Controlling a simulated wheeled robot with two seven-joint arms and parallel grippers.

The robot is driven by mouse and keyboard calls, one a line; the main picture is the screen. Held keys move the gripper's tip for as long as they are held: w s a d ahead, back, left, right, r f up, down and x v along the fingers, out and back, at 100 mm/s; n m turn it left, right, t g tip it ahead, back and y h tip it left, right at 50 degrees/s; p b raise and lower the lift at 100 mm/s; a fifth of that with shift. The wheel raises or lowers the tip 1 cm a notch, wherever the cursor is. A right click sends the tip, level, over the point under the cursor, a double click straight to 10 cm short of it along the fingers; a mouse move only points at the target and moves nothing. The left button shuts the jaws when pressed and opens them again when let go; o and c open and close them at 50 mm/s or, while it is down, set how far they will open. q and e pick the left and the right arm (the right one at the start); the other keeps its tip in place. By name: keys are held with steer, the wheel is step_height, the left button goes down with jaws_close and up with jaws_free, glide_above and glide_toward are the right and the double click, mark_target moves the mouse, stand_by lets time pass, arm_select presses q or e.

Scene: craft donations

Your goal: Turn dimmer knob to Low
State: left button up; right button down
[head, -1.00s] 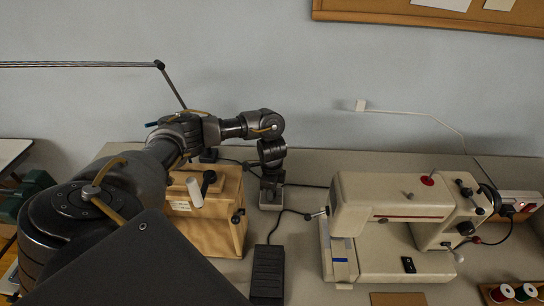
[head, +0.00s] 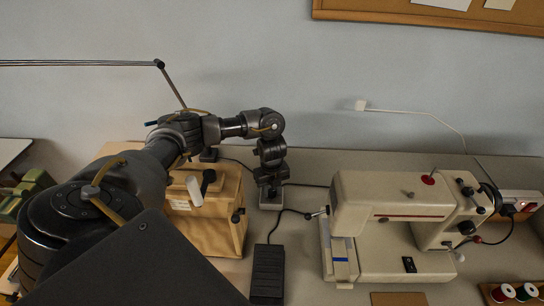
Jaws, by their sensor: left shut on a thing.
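The dimmer is a small pale grey box (head: 271,203) on the table near the wall, between the wooden case and the sewing machine. My left gripper (head: 271,187) points down onto it from above and is shut on its knob. The knob itself is hidden by the fingers, so its setting cannot be read. My right gripper is not in view.
A wooden case (head: 222,215) stands close left of the dimmer, under my left arm. A black foot pedal (head: 267,273) lies in front. The sewing machine (head: 390,205) stands to the right. Cords run around the dimmer. A thin lamp arm (head: 80,63) is at upper left.

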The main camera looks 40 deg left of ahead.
mark_target(272, 190)
arm_select(q)
steer(key=shift+w+r+m+b, duration=0.1)
steer(key=shift+m+b, duration=0.25)
steer(key=shift+m, duration=1.95)
steer(key=o, duration=1)
step_height(272, 190, up, 11)
steer(key=shift+f+p, duration=0.15)
steer(key=shift+p, duration=0.95)
steer(key=shift+w, duration=0.1)
